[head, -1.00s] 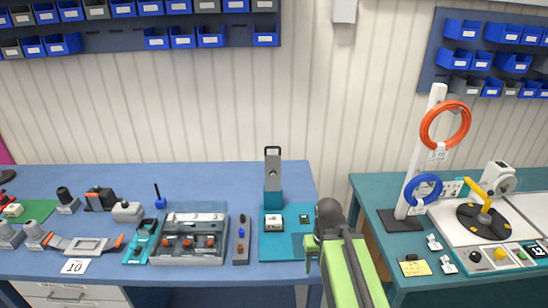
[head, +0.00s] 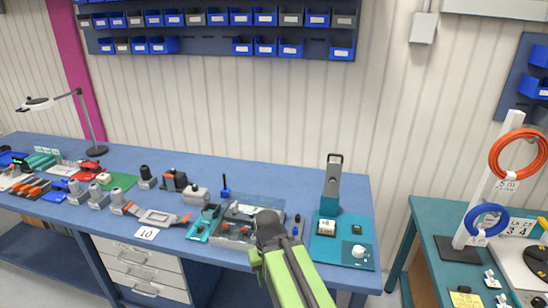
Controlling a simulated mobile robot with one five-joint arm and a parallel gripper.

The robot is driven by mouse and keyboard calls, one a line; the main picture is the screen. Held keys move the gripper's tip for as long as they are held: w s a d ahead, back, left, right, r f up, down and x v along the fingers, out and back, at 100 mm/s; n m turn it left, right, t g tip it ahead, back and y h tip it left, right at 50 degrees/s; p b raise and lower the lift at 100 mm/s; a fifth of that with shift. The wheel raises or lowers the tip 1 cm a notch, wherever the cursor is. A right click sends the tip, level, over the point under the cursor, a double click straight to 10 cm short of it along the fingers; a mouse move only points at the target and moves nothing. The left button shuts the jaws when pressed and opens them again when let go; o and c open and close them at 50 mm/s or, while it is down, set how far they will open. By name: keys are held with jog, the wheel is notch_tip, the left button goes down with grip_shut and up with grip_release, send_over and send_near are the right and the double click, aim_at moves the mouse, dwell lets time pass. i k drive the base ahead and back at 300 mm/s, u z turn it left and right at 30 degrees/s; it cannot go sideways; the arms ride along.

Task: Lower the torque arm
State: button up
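An upright grey arm (head: 333,180) with a loop handle at its top stands on a teal board (head: 327,253) on the blue bench; it looks like the torque arm. A small white-topped block (head: 327,229), a small green part (head: 357,229) and a white dial (head: 358,251) sit on the board. My gripper (head: 267,216), dark at the end of my green arm, is left of the board and in front of a grey tray. It is seen from behind, its fingers are hidden, and nothing shows in it.
Several grey fixtures and a lamp (head: 90,115) stand to the left. A teal table (head: 437,270) with orange (head: 515,155) and blue cable coils stands right, beyond a gap.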

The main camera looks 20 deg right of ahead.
aim_at(333, 170)
jog(key=u, duration=0.8)
jog(key=k, duration=0.95)
jog(key=z, duration=1.3)
jog(key=i, duration=0.5)
jog(key=u, duration=0.15)
